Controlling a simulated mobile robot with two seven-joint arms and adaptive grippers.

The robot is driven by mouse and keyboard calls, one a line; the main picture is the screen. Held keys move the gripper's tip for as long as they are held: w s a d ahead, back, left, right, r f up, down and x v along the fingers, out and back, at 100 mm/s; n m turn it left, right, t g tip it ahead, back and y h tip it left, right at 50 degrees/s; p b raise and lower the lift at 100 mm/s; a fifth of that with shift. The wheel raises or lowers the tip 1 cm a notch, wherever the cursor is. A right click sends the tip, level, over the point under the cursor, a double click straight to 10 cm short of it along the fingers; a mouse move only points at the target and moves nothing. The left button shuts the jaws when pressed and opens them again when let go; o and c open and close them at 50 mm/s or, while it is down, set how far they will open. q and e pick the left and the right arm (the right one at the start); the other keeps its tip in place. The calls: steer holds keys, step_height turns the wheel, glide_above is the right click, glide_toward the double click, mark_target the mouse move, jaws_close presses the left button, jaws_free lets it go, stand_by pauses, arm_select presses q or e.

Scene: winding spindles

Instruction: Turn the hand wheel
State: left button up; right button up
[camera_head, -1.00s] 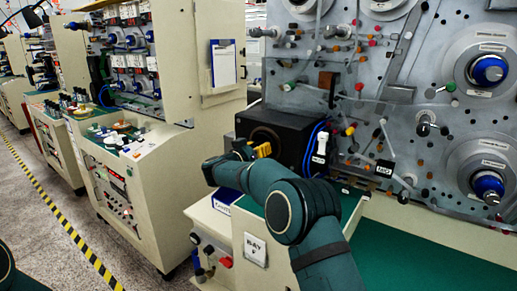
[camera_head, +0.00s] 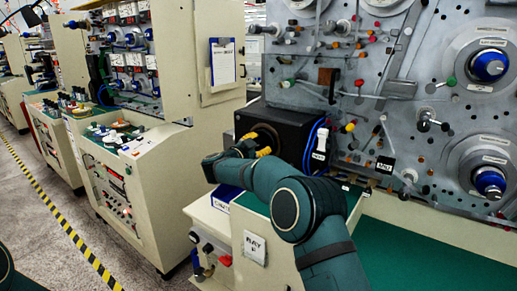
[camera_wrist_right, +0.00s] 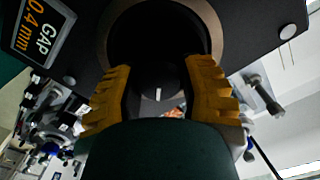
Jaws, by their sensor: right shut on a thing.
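The hand wheel (camera_wrist_right: 158,85) is a dark round part with a short white mark, on the face of a black box (camera_head: 291,126) at the middle of the head view. My right gripper (camera_wrist_right: 160,68) has its two yellow fingers on either side of the wheel and is shut on it. In the head view, my right gripper (camera_head: 258,146) is at the box's front left, and my wrist and fingers hide much of the wheel. My left gripper is out of view.
A grey panel (camera_head: 430,70) with blue-capped spindles and many knobs stands at the right. A green bench top (camera_head: 415,262) lies before it. A cream console (camera_head: 140,175) stands at the left. A sign reading GAP 0.4mm (camera_wrist_right: 40,32) is beside the wheel.

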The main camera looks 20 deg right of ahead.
steer(key=shift+f+m+b, duration=0.1)
steer(key=shift+m+b, duration=0.4)
steer(key=shift+m, duration=0.5)
steer(key=m+b, duration=0.1)
steer(key=m, duration=0.1)
steer(key=shift+f+m+b, duration=0.1)
steer(key=shift+m+b, duration=0.2)
steer(key=m+b, duration=0.2)
steer(key=m, duration=0.2)
steer(key=shift+s+d+b, duration=0.1)
steer(key=shift+b, duration=0.3)
steer(key=shift+m+b, duration=0.7)
steer(key=shift+m, duration=0.7)
steer(key=o, duration=1.2)
